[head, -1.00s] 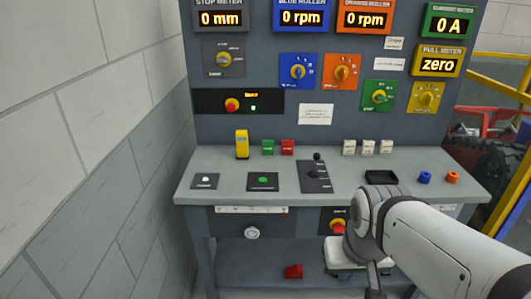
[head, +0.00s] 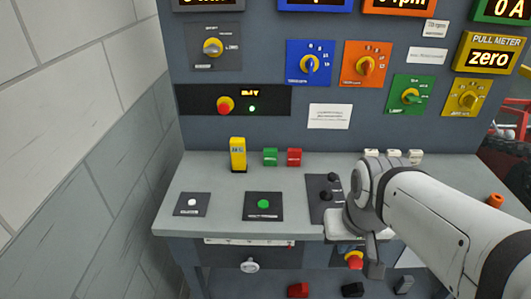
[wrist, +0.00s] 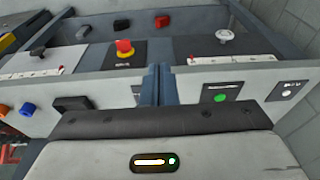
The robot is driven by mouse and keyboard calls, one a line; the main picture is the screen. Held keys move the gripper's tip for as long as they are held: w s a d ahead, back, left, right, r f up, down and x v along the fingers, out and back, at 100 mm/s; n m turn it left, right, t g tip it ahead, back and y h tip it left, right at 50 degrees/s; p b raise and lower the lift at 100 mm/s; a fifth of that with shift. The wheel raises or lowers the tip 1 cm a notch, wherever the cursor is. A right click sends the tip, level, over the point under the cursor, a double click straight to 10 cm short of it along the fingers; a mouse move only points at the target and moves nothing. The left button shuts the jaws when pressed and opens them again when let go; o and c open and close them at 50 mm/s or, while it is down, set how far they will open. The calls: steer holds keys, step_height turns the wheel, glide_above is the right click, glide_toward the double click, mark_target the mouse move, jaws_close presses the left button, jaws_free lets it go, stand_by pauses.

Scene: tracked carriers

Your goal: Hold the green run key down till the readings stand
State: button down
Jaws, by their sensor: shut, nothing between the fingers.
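The green run key (head: 264,203) is a round green button on a black plate on the bench top; it also shows in the wrist view (wrist: 220,98). Its label is too small to read. My gripper (head: 345,224) is at the bench's front edge, right of the key and apart from it. In the wrist view its dark front (wrist: 152,122) spans the lower part; it is shut and empty. The pull meter (head: 489,57) reads zero and the current meter (head: 511,9) 0 A. The stop, blue and orange roller meters are cut off at the top.
A yellow upright block (head: 238,155), a green block (head: 270,157) and a red block (head: 294,157) stand behind the key. A plate with black knobs (head: 325,190) lies between key and arm. A brick wall (head: 75,130) is on the left.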

steer(key=shift+a, duration=0.2)
steer(key=m+t+y+p, duration=0.5)
steer(key=m+p, duration=0.5)
steer(key=m, duration=0.9)
glide_above(266, 205)
step_height(266, 205, down, 4)
steer(key=r+y, duration=0.1)
steer(key=shift+f+g, duration=0.25)
steer(key=shift+g, duration=0.05)
steer(key=shift+b, duration=0.3)
step_height(266, 205, down, 7)
steer(key=b, duration=0.4)
steer(key=shift+f+b, duration=0.1)
steer(key=shift+b, duration=0.2)
steer(key=shift+f+b, duration=0.8)
steer(key=shift+b, duration=0.3)
